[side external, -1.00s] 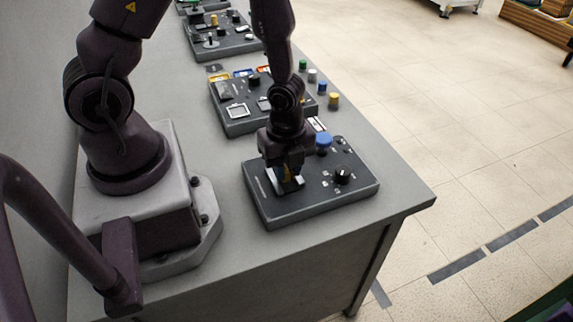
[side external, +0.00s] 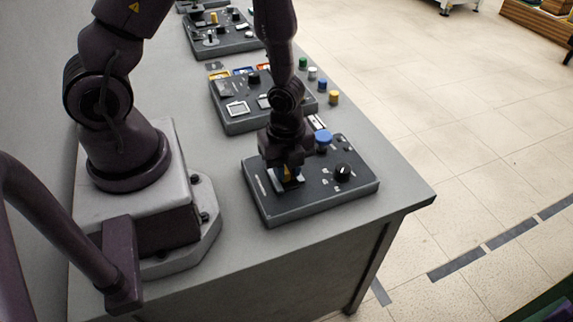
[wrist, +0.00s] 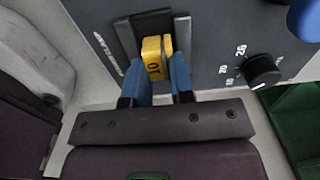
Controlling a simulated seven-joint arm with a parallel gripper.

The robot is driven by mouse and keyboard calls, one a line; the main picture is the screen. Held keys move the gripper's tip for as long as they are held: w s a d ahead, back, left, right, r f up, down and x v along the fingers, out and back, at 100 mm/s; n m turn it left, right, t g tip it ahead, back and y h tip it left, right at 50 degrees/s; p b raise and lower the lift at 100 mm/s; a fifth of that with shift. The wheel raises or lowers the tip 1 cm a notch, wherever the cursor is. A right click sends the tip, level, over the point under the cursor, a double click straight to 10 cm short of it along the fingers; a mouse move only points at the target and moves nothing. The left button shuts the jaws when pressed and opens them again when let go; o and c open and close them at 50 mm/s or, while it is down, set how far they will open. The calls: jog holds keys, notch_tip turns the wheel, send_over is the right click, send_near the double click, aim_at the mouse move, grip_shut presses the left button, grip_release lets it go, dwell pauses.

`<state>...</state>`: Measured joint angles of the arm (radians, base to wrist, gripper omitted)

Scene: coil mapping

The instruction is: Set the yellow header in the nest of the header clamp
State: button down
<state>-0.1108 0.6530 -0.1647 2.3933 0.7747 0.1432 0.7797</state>
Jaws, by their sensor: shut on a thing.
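The yellow header (wrist: 152,58), a small block with dark markings on its face, sits between the two blue fingers of my gripper (wrist: 158,70) in the wrist view. My gripper (side external: 286,178) is shut on it, low over the near grey panel in the side view, where only a sliver of yellow shows. The header clamp (wrist: 183,30) has two grey side rails with a dark nest between them. The header lies between these rails, nearer the right one. I cannot tell how deep it sits or whether it touches the nest floor.
The near panel (side external: 318,205) also bears a black dial (side external: 342,173) and a large blue knob (side external: 323,137). Another panel (side external: 240,125) stands behind it, with several small coloured cylinders along the table's right edge. The table front is clear.

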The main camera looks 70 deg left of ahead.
dwell(0.3)
jog(key=shift+c, duration=2.2)
grip_release()
jog(key=shift+r, duration=3.45)
